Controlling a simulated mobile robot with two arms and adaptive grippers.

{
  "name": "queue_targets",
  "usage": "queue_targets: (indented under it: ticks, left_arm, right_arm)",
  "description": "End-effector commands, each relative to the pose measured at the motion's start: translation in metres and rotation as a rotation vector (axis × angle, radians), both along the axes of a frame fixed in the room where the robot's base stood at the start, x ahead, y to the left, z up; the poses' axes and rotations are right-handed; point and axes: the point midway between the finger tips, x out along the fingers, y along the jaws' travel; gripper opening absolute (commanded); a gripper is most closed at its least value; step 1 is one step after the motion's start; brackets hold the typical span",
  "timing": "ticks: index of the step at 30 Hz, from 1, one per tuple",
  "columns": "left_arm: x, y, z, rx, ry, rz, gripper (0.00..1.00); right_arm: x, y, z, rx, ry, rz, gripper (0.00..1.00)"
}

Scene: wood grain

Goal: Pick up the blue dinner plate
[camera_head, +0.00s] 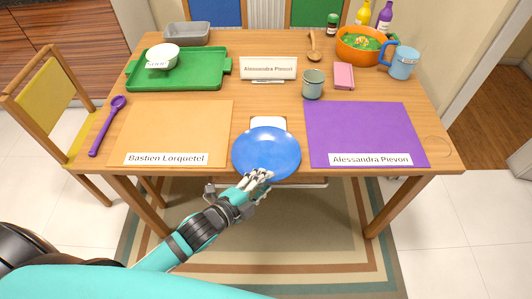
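The blue dinner plate (266,148) is at the front middle of the wooden table, between two placemats, and reaches the table's front edge. A small white item (268,123) shows behind it, partly covered by the plate. My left gripper (262,176) is at the plate's near rim, with its fingertips over or against the rim. I cannot tell from this view whether the fingers are closed on the plate. My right gripper is not in view.
An orange placemat (170,130) lies left of the plate and a purple placemat (360,132) right. Behind are a green tray (205,80), a name card (268,67), a grey-green cup (313,86) and an orange bowl (350,55). A yellow chair (45,105) stands left.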

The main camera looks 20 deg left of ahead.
Motion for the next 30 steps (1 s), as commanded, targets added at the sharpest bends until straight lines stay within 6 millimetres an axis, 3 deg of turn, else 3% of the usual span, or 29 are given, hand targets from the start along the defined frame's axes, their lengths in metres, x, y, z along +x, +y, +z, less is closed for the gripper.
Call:
queue_targets:
  ticks: [5, 13, 21, 30]
  left_arm:
    - [0.02, -0.009, -0.006, -0.002, -0.001, 0.0, 0.34]
    - [0.022, -0.011, -0.008, 0.0, 0.001, -0.002, 0.34]
    - [0.022, -0.011, -0.008, 0.0, 0.001, -0.001, 0.0]
    - [0.022, -0.011, -0.008, 0.0, 0.0, -0.001, 0.0]
  right_arm:
    - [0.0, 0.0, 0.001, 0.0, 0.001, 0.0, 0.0]
    - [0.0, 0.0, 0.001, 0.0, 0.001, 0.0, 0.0]
    - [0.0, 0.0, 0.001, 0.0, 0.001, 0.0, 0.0]
    - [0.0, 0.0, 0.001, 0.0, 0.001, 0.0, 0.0]
